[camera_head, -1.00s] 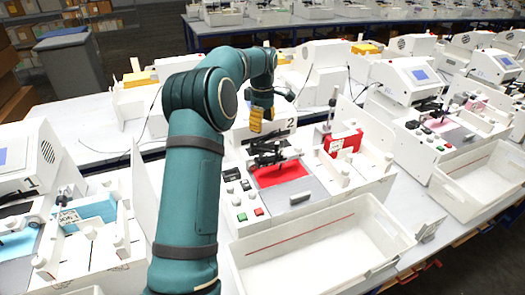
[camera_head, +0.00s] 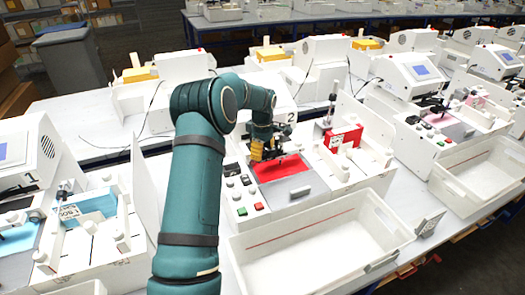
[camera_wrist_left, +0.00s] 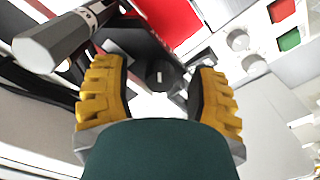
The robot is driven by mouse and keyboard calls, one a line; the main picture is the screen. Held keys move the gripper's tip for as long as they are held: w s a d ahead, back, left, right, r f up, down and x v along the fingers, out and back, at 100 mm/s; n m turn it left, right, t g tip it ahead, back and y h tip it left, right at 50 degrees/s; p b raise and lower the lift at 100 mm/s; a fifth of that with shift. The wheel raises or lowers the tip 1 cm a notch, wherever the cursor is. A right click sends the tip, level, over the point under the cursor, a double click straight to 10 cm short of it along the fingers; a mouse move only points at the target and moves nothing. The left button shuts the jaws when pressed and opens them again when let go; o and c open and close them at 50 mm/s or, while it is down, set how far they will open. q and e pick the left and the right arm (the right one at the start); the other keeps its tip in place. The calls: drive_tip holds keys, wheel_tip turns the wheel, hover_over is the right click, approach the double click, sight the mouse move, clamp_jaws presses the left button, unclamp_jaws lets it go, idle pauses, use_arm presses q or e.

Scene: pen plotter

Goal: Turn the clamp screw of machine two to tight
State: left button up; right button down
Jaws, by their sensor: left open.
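Machine two (camera_head: 300,195) is the white plotter with a red pad (camera_head: 280,168) and a "2" on its back panel. My left gripper (camera_head: 257,153), with yellow ribbed fingers, is low over its black pen carriage, near the left end of the red pad. In the left wrist view, the gripper (camera_wrist_left: 158,70) is open. A round black knob with a small white mark, seemingly the clamp screw (camera_wrist_left: 160,77), shows between its fingers, with visible gaps on both sides. In the head view my gripper and arm hide this knob. My right gripper is not in view.
A grey faceted pen-like cylinder (camera_wrist_left: 55,43) sits close beside the left finger in the wrist view. Green (camera_head: 242,211) and red (camera_head: 258,207) buttons are on the machine's front left. An empty white bin (camera_head: 320,243) stands in front. Machine one (camera_head: 25,160) is at left.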

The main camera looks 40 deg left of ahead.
use_arm(q)
clamp_jaws()
drive_tip(key=shift+m, duration=0.3)
drive_tip(key=m, duration=0.9)
drive_tip(key=shift+m, duration=0.4)
drive_tip(key=m, duration=0.4)
drive_tip(key=shift+m, duration=0.3)
drive_tip(key=m, duration=0.4)
drive_tip(key=shift+s+m+p, duration=0.1)
drive_tip(key=shift+m+p, duration=0.2)
drive_tip(key=shift+m, duration=0.1)
drive_tip(key=shift+f, duration=0.1)
